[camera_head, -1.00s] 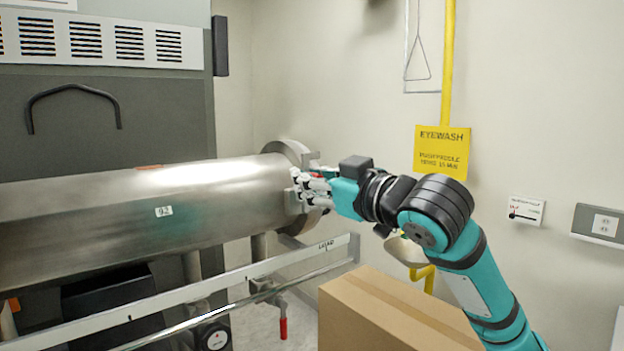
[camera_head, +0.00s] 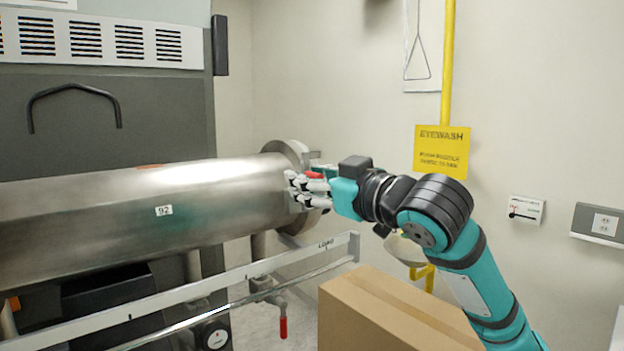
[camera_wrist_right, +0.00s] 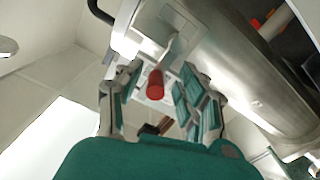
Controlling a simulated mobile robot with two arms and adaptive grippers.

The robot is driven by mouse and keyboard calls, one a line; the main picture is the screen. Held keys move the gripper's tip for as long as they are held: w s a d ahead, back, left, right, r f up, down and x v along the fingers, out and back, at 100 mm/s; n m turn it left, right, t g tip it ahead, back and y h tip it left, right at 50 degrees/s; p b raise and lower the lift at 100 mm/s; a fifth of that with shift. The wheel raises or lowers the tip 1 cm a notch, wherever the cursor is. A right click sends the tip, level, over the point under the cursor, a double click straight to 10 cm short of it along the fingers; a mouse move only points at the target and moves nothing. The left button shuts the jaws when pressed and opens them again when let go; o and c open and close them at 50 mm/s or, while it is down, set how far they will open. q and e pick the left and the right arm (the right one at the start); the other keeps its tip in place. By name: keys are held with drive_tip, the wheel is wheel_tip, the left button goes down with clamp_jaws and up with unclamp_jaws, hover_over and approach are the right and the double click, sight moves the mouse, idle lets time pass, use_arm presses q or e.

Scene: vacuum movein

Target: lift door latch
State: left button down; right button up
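The door latch has a red cylindrical grip (camera_wrist_right: 155,84) on a pale metal lever, at the flanged end of a steel cylinder (camera_head: 150,190). In the head view its red part (camera_head: 314,175) shows just above the fingers. My right gripper (camera_head: 307,190) is at that flange, coming in from the right. In the right wrist view the gripper (camera_wrist_right: 156,98) is open, with the red grip between its fingers. A gap shows on each side of the grip. The gripper hides much of the latch in the head view. My left gripper is not in view.
A cardboard box (camera_head: 385,312) stands below my right arm. A metal rail (camera_head: 180,297) runs below the cylinder, with a red-handled valve (camera_head: 283,327) under it. A yellow eyewash sign (camera_head: 441,150) and pipe are on the wall behind my arm.

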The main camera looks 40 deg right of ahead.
drive_tip(key=s, duration=0.7)
drive_tip(key=shift+s+d, duration=0.2)
drive_tip(key=shift+d, duration=0.1)
drive_tip(key=shift+f, duration=0.1)
idle(0.3)
